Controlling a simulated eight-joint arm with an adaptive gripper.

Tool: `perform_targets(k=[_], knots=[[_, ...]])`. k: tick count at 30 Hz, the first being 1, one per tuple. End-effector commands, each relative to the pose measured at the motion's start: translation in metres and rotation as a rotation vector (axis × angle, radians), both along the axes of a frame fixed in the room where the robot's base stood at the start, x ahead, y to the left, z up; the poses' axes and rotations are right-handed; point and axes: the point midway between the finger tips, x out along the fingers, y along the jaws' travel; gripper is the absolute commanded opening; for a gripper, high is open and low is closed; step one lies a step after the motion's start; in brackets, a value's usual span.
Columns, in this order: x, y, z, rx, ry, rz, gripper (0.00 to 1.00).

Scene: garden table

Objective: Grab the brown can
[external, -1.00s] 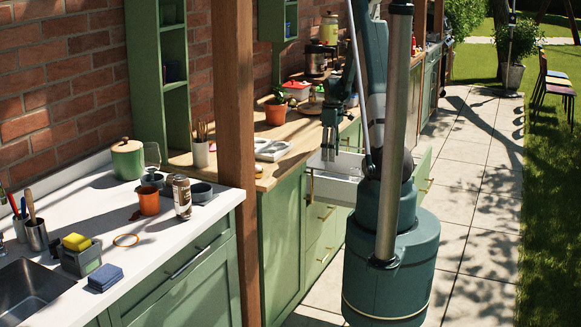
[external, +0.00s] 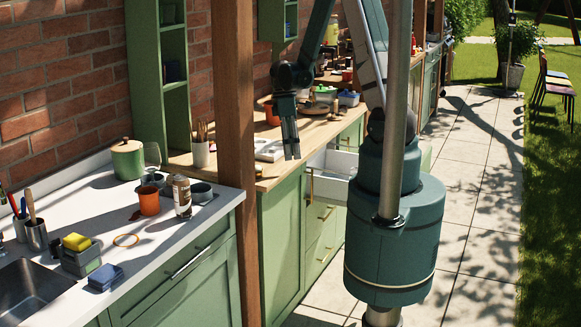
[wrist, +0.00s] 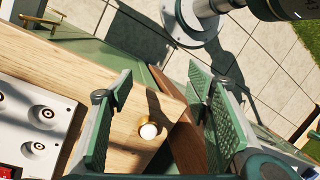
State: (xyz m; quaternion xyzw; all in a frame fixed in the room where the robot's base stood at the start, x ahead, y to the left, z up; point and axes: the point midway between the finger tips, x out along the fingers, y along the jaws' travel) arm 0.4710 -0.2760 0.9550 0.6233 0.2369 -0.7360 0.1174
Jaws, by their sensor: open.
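The brown can (external: 182,197) stands upright on the white counter, among an orange cup and grey bowls, in the external view. My gripper (external: 291,155) hangs over the front edge of the wooden counter, pointing down, to the right of the wooden post and well apart from the can. In the wrist view my gripper (wrist: 160,115) has its two fingers wide apart with nothing held between them. The can is not visible in the wrist view.
The wooden post (external: 234,120) stands between my gripper and the white counter (external: 165,235). An orange cup (external: 149,201) and a grey bowl (external: 201,192) flank the can. A white drawer (external: 328,175) is open below my gripper. A tray (wrist: 40,120) lies on the wooden counter.

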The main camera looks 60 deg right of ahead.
Motion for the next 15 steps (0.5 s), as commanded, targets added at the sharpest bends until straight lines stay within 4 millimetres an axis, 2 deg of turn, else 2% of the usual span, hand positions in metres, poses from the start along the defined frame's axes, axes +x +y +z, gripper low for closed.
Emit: perform_targets(k=[1, 6, 15], knots=[[-0.004, 0.019, 0.013, 0.005, 0.006, 0.03, 0.49], [-0.022, 0.07, 0.035, 0.022, 0.032, 0.116, 0.49], [-0.065, 0.15, 0.074, 0.047, 0.079, 0.267, 0.49]])
